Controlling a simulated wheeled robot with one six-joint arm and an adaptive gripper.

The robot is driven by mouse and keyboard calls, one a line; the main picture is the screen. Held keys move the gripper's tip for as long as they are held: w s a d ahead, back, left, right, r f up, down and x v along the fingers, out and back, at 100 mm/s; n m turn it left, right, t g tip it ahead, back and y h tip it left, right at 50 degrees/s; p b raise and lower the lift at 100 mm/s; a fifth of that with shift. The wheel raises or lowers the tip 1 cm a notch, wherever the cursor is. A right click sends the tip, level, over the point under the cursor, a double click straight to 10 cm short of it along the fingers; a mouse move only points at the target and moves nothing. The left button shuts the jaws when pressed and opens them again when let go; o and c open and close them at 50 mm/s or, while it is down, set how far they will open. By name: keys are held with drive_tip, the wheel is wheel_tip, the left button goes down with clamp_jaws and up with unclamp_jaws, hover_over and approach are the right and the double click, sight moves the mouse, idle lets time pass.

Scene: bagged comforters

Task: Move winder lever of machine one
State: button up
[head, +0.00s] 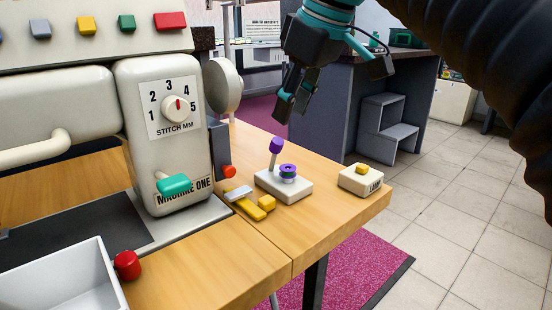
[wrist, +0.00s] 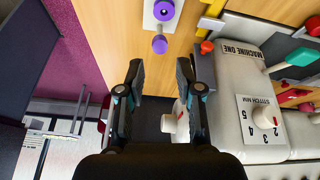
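The bobbin winder has a pale base (head: 285,188) on the wooden table, right of the sewing machine labelled MACHINE ONE (head: 165,130). Its lever has a purple knob (head: 276,144) on a thin stem and leans slightly right. A purple bobbin (head: 288,169) sits beside the lever. In the wrist view, the lever knob (wrist: 160,44) and bobbin (wrist: 164,10) show at top centre, ahead of my fingers. My gripper (head: 292,105) is open and empty above and beyond the lever, apart from it. Its spread fingers also show in the wrist view (wrist: 160,66).
A yellow-handled tool (head: 250,208) lies left of the winder. A block with a yellow button (head: 362,179) stands to its right. A red knob (head: 228,171) projects from the machine's side. A white tray (head: 60,285) and red knob (head: 127,265) are front left.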

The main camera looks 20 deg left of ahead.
sight(276, 148)
drive_tip(key=b+x, duration=0.3)
drive_tip(key=x, duration=0.8)
clamp_jaws()
drive_tip(key=shift+r, duration=0.1)
